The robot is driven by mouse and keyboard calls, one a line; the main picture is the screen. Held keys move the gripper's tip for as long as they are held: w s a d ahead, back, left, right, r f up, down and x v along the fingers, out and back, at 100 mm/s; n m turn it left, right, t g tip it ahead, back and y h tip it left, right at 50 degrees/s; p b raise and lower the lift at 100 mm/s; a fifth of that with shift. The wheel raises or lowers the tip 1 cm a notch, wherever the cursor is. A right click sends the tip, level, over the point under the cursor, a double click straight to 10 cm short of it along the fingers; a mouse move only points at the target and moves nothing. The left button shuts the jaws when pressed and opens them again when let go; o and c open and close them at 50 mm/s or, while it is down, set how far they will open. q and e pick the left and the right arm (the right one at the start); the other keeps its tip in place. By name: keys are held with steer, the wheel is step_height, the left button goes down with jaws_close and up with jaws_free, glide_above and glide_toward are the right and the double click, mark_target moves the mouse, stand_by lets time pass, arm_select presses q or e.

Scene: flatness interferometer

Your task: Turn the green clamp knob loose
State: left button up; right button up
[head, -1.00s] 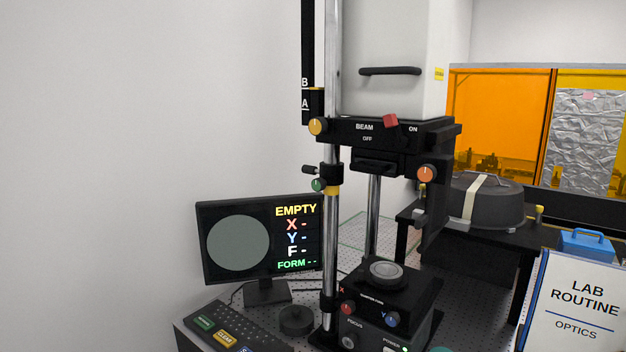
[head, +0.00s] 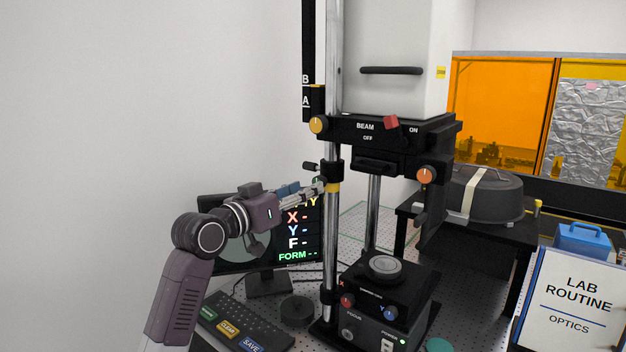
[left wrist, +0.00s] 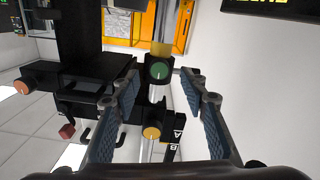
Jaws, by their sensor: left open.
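The green clamp knob (left wrist: 159,71) shows in the left wrist view, on a black collar around the chrome column (head: 332,240). A light pointer line marks its face. My left gripper (left wrist: 165,92) is open, with one blue-padded finger on each side of the knob in that view. I see no contact between the pads and the knob. In the head view my left gripper (head: 318,187) reaches in from the left to the black collar (head: 332,172) and hides the green knob. My right gripper is not in view.
A small black lever (head: 311,166) sticks out left of the collar, just above my gripper. A yellow knob (head: 318,125) sits higher on the column. The monitor (head: 314,235) stands behind my left arm, with a keyboard (head: 245,325) below. An orange knob (head: 425,175) is at right.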

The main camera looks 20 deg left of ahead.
arm_select(q)
steer(key=p+x, duration=0.1)
steer(key=x, duration=0.3)
steer(key=shift+c, duration=0.5)
jaws_close()
